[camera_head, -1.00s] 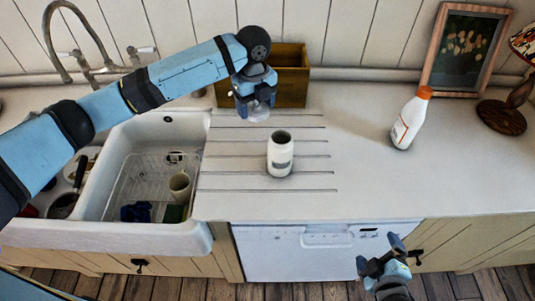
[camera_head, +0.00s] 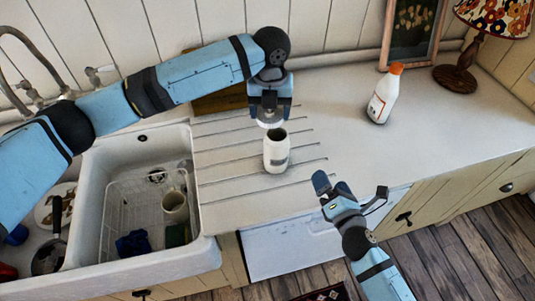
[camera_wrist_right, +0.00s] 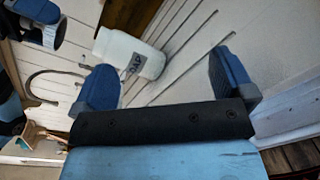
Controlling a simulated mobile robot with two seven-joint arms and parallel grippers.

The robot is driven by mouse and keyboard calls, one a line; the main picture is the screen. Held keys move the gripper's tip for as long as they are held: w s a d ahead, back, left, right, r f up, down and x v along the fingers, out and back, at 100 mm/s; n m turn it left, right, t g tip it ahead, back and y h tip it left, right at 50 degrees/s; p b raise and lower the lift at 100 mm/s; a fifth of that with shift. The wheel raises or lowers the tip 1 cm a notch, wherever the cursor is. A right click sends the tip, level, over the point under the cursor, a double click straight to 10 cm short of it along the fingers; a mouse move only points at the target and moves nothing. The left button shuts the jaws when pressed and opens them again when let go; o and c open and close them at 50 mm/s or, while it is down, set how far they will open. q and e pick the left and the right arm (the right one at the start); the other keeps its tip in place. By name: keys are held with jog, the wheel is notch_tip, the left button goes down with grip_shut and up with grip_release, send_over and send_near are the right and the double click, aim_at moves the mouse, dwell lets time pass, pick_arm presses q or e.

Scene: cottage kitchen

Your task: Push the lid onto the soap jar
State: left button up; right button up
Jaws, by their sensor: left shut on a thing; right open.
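The soap jar (camera_head: 276,153), white with a grey label and a dark open mouth, stands upright on the grooved drainboard; in the right wrist view the jar (camera_wrist_right: 132,52) appears tilted beyond the fingers. My left gripper (camera_head: 269,117) points down just above and slightly left of the jar's mouth. It is shut on a pale lid (camera_head: 270,124), mostly hidden by the fingers. A small gap seems to remain between lid and jar; contact is hard to tell. My right gripper (camera_head: 351,189) is open and empty, at the counter's front edge, right of and nearer than the jar.
A white bottle with an orange cap (camera_head: 383,95) stands to the right. A lamp (camera_head: 456,77) and picture frame (camera_head: 410,35) are behind it. A wooden box (camera_head: 220,101) is behind my left arm. The sink (camera_head: 95,190) lies left; the right counter is mostly clear.

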aim_at(283, 160)
pick_arm(q)
jog(key=m, duration=0.1)
jog(key=d+m, duration=0.2)
jog(key=shift+w+r, duration=0.25)
jog(key=shift+r, duration=0.1)
pick_arm(e)
jog(key=a+n+y, duration=0.2)
jog(key=n, duration=0.2)
jog(key=a+n+g+y, duration=0.1)
jog(key=a+n, duration=0.1)
jog(key=n, duration=0.2)
jog(key=w+a+f+n+y, duration=0.1)
jog(key=a+n+y, duration=0.1)
jog(key=n, duration=0.2)
jog(key=shift+w+a+g+y, duration=0.1)
jog(key=shift+a+g+y, duration=0.1)
jog(key=shift+g+y, duration=0.15)
jog(key=shift+a+f+n, duration=0.15)
jog(key=shift+a+n, duration=0.25)
jog(key=shift+n, duration=0.2)
pick_arm(q)
jog(key=shift+d, duration=0.1)
pick_arm(e)
jog(key=shift+d, duration=0.15)
jog(key=x, duration=1.2)
jog(key=shift+f, duration=0.1)
jog(key=shift+c, duration=0.2)
